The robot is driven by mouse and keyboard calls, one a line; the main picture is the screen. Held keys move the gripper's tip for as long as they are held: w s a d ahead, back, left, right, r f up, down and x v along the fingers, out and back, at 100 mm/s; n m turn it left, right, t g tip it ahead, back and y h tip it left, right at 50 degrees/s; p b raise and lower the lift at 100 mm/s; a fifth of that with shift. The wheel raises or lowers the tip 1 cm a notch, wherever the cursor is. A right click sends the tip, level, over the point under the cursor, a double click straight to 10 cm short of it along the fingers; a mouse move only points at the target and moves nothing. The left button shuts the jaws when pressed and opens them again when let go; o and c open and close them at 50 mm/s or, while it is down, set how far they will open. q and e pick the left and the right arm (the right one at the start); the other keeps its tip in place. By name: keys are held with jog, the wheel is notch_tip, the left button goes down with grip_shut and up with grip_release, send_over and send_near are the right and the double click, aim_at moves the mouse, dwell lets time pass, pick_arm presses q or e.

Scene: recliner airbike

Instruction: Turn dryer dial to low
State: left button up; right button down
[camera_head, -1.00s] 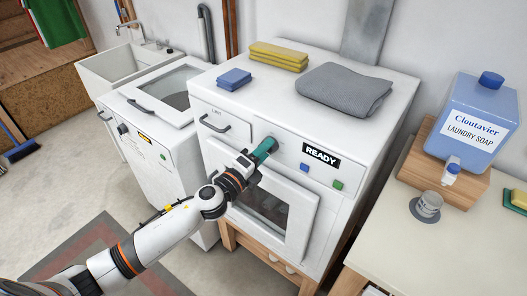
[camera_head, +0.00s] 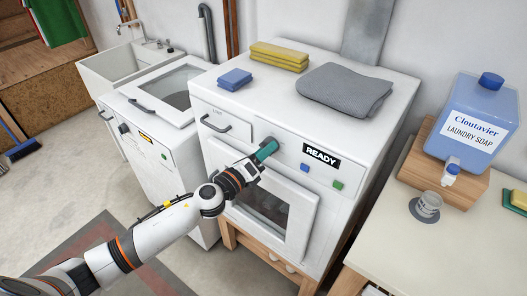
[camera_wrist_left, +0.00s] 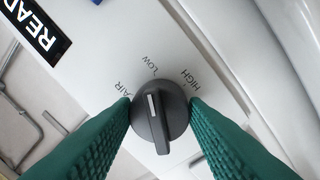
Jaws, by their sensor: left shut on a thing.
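The dryer (camera_head: 285,140) stands in the middle of the head view. Its dark grey dial (camera_wrist_left: 161,125) is seen face-on in the left wrist view. The labels AIR (camera_wrist_left: 124,88), LOW (camera_wrist_left: 150,66) and HIGH (camera_wrist_left: 191,81) arc around it. The white mark on the dial's ridge points roughly at LOW. My left gripper (camera_head: 268,149) is at the dryer's front panel, with its green fingers on either side of the dial, shut on it. In the head view the fingers hide most of the dial. My right gripper is not in view.
The dryer door (camera_head: 299,224) is shut below the dial. A READY display (camera_head: 321,155) and blue (camera_head: 304,167) and green (camera_head: 338,185) buttons sit to the right. A washer (camera_head: 150,135) stands left; a table with laundry soap (camera_head: 473,125) stands right.

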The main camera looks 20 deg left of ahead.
pick_arm(q)
jog(key=shift+f, duration=0.1)
jog(key=o, duration=1)
jog(key=shift+b+v, duration=2.2)
jog(key=shift+v, duration=3.85)
